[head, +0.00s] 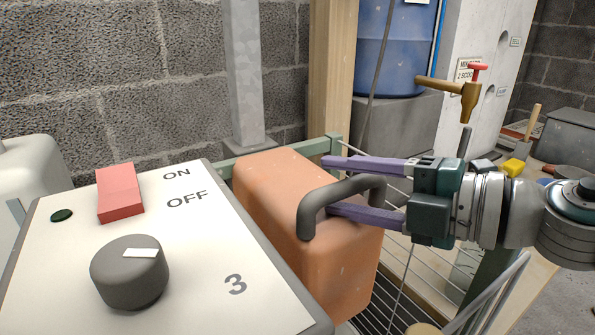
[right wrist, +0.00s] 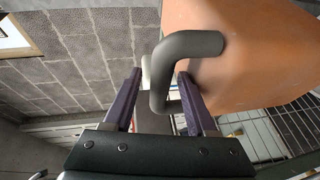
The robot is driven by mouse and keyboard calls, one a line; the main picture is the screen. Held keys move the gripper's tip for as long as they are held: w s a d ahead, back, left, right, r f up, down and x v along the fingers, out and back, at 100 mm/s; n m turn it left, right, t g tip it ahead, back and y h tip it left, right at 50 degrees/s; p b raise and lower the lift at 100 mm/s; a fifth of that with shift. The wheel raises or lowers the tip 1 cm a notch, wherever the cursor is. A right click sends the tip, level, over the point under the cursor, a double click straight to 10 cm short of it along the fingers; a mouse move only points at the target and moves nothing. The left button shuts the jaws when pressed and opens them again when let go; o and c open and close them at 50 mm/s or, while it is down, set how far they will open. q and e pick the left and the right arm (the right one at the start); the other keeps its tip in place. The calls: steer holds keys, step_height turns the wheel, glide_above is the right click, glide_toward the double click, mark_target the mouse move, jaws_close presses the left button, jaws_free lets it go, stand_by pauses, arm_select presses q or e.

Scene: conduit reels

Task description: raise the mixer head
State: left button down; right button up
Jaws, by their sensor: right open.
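The mixer head (head: 272,196) is an orange rounded box with a dark grey bar handle (head: 341,194) on its right end. My right gripper (head: 336,185) comes in from the right with its purple fingers open. One finger lies on the far side of the handle and the other passes through the handle's loop, close to the orange body. In the right wrist view the handle (right wrist: 160,85) stands between the two fingers, with the orange head (right wrist: 252,60) at upper right. Contact with the handle cannot be told. My left gripper is out of view.
A control panel (head: 200,270) with a red switch (head: 119,192), a dark knob (head: 130,271) and ON/OFF lettering fills the front left. A wire guard (head: 415,265) lies below the arm. A blue barrel (head: 395,50) and a brass tap (head: 466,98) are behind.

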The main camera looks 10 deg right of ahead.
jaws_close()
stand_by(1.3)
